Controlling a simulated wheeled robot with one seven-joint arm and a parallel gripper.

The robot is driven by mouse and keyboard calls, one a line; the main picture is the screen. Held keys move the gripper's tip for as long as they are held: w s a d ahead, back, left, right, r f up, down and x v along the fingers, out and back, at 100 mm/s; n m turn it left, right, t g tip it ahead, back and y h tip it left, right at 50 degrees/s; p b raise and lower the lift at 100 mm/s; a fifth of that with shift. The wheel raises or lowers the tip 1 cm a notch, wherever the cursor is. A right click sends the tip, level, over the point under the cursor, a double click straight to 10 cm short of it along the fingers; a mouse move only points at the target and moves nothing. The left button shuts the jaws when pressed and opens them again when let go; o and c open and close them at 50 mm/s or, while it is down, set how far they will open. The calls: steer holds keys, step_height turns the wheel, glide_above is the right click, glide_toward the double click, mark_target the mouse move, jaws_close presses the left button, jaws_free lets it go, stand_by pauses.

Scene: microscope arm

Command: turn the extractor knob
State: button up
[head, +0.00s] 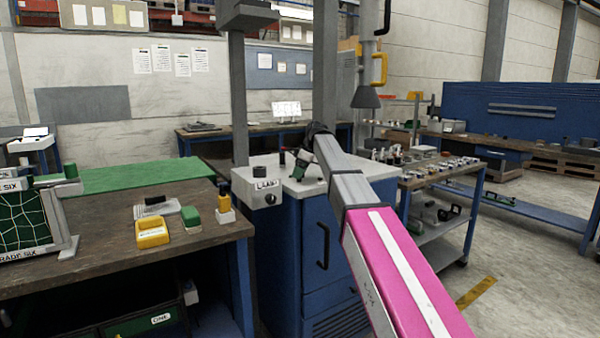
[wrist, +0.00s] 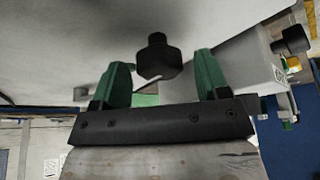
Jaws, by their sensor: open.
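My gripper (head: 299,166), with green fingers, is low over the pale top of the blue cabinet (head: 284,188). In the wrist view my gripper (wrist: 159,75) is open, one finger on each side of a black stepped knob (wrist: 157,58), with gaps on both sides. This looks like the short black upright knob (head: 282,158) on the cabinet top in the head view. A second black knob (head: 270,199) is on the front of a pale labelled box (head: 246,187); it also seems to show in the wrist view (wrist: 292,40). The frames do not name the extractor knob.
A grey post (head: 238,95) rises beside the box. A wooden workbench (head: 100,262) at left holds a yellow block (head: 152,233) and a green-topped block (head: 190,218). A cart (head: 440,176) with small parts stands right of the cabinet. Floor is clear at lower right.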

steer(key=c, duration=0.9)
steer(key=shift+c, duration=0.2)
steer(key=shift+m, duration=0.4)
steer(key=m+t, duration=0.1)
steer(key=m, duration=0.2)
steer(key=shift+s+m+t+h, duration=0.15)
steer(key=shift+m+t+h, duration=0.15)
steer(key=shift+t, duration=0.1)
steer(key=m+t+h, duration=0.1)
steer(key=m, duration=0.3)
steer(key=shift+a+m, duration=0.1)
steer(key=shift+m, duration=0.2)
steer(key=m+h, duration=0.2)
steer(key=m, duration=0.2)
steer(key=shift+t, duration=0.4)
steer(key=shift+a+m+h, duration=0.1)
steer(key=shift+m+h, duration=0.7)
steer(key=shift+m, duration=1.6)
